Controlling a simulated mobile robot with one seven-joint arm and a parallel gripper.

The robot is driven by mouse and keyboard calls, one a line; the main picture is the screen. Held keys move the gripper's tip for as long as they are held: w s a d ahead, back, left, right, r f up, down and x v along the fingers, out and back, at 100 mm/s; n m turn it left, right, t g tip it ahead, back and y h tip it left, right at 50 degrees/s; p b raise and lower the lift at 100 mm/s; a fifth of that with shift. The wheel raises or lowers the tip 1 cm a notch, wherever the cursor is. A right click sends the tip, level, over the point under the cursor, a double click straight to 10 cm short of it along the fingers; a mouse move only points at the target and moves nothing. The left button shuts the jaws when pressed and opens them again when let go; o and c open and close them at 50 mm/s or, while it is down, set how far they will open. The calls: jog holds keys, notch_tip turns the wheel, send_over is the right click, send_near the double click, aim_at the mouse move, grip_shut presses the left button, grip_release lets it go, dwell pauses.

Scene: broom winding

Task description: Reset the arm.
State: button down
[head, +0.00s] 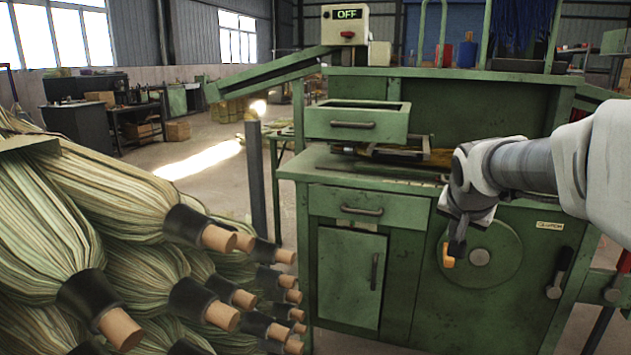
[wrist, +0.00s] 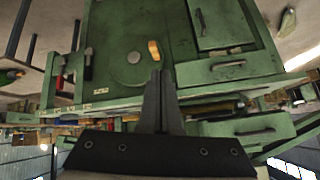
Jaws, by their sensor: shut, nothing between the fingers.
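My gripper (head: 457,247) hangs in front of the green winding machine (head: 368,262), pointing down, at the end of my arm coming in from the right. In the wrist view, its two dark fingers (wrist: 157,76) are together with nothing between them. A small orange handle (head: 448,257) on the machine's round plate (head: 490,262) shows just by the fingertips. In the wrist view the orange handle (wrist: 154,50) lies just beyond the tips, apart from them in the picture. The control box (head: 346,24) on top of the machine reads OFF.
Several straw broom bundles with dark collars and wooden handle ends (head: 120,328) are piled at the left. The machine's upper drawer (head: 356,121) sticks out. A black lever (head: 560,272) is right of the plate. Open floor (head: 200,195) lies behind, at the left.

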jog(key=s+a+f+n+g+y+p, duration=0.15)
jog(key=s+a+n, duration=0.35)
jog(key=s, duration=0.8)
jog(key=s+a+f+n+g+y, duration=0.1)
jog(key=s+a+f+n, duration=0.15)
jog(key=s+a, duration=0.75)
jog(key=s+d+r+p, duration=0.1)
jog(key=r+p, duration=1.2)
jog(key=s+d+r+p, duration=0.2)
jog(key=r+p, duration=1.1)
jog(key=shift+d+r+p, duration=0.15)
jog(key=shift+r+p, duration=0.1)
jog(key=shift+p, duration=0.15)
